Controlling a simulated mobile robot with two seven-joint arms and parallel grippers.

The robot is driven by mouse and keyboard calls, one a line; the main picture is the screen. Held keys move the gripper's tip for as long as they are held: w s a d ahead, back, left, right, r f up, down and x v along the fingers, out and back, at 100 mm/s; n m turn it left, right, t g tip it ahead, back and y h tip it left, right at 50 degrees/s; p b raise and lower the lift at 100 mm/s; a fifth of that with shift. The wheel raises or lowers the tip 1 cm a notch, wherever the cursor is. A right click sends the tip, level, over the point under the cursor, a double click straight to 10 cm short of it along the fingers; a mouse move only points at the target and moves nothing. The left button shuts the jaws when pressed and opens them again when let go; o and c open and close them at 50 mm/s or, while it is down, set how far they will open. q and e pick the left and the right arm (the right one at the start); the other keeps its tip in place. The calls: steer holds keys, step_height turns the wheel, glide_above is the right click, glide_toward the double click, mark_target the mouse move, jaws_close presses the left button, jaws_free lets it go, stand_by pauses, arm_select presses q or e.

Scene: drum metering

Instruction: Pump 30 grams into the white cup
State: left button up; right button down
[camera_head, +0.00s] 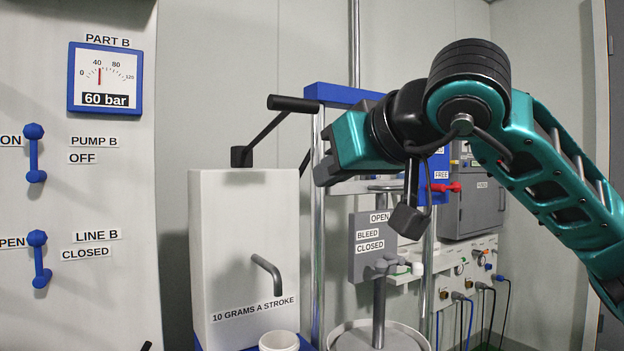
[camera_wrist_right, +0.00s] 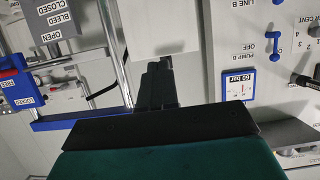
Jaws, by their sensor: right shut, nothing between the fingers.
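The white pump box (camera_head: 245,245), marked 10 GRAMS A STROKE, stands left of centre in the head view. Its black lever (camera_head: 268,130) slants up to the right from the box top to a crosswise grip (camera_head: 293,104). A grey spout (camera_head: 267,270) bends down from the box front. The white cup (camera_head: 279,341) stands below the spout, cut off by the frame's bottom. My right gripper (camera_wrist_right: 157,82) is shut and empty in the right wrist view. In the head view its hand is right of and below the lever grip, apart from it. The left gripper is not seen.
Left is a panel with a gauge (camera_head: 105,77) at 60 bar and blue levers at PUMP B OFF (camera_head: 34,153) and LINE B CLOSED (camera_head: 38,258). A blue-topped frame (camera_head: 340,95) with steel posts stands right of the pump, above a drum (camera_head: 350,338).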

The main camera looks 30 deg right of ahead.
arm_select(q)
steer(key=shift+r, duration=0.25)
arm_select(e)
steer(key=v, duration=0.4)
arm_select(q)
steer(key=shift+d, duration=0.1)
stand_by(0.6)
